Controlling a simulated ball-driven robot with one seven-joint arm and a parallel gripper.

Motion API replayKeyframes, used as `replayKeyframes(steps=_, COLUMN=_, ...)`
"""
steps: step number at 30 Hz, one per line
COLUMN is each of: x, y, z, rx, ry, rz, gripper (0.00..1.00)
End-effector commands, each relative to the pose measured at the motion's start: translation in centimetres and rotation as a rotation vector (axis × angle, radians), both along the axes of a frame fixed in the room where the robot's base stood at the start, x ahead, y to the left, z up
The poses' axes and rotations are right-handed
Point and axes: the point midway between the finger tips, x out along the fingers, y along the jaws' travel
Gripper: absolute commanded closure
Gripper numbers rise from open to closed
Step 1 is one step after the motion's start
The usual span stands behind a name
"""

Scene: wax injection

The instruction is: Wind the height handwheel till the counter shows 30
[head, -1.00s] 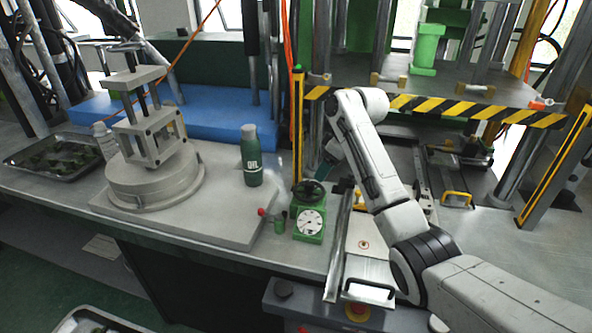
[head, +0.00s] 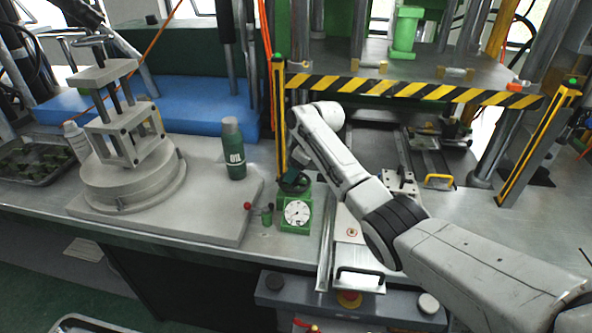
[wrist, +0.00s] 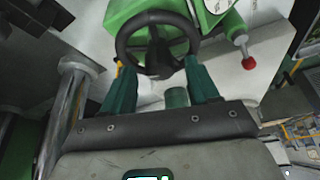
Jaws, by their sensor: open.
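The dark handwheel (head: 294,183) sits on top of a small green unit (head: 296,227). A round white dial (head: 298,213) is on the unit's front; its reading is too small to tell. In the wrist view the handwheel (wrist: 157,50) shows its round rim and hub. My gripper (wrist: 160,66) is open, its two teal fingers apart on either side of the wheel's near part. I cannot tell whether they touch the rim. In the head view my arm hides most of the gripper.
A red-knobbed lever (head: 250,206) sticks out left of the unit; its red ball (wrist: 249,63) shows in the wrist view. A green bottle (head: 233,150) stands on the plate behind left. A yellow-black post (head: 280,120) rises close behind the wheel. A handled metal plate (head: 350,255) lies to the right.

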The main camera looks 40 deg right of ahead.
Motion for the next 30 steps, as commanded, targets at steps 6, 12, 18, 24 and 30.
replayKeyframes(steps=6, x=0.18, y=0.06, z=-0.43, rx=-0.001, ry=0.0, rz=0.0, gripper=0.4)
replayKeyframes(steps=12, x=0.16, y=0.05, z=-0.43, rx=-0.001, ry=0.0, rz=0.0, gripper=0.44)
replayKeyframes(steps=18, x=0.15, y=0.03, z=-0.42, rx=-0.001, ry=0.0, rz=0.0, gripper=0.63)
replayKeyframes(steps=24, x=0.14, y=0.03, z=-0.43, rx=-0.001, ry=0.0, rz=-0.001, gripper=0.82)
replayKeyframes(steps=30, x=0.13, y=0.03, z=-0.43, rx=-0.001, ry=0.0, rz=-0.001, gripper=0.96)
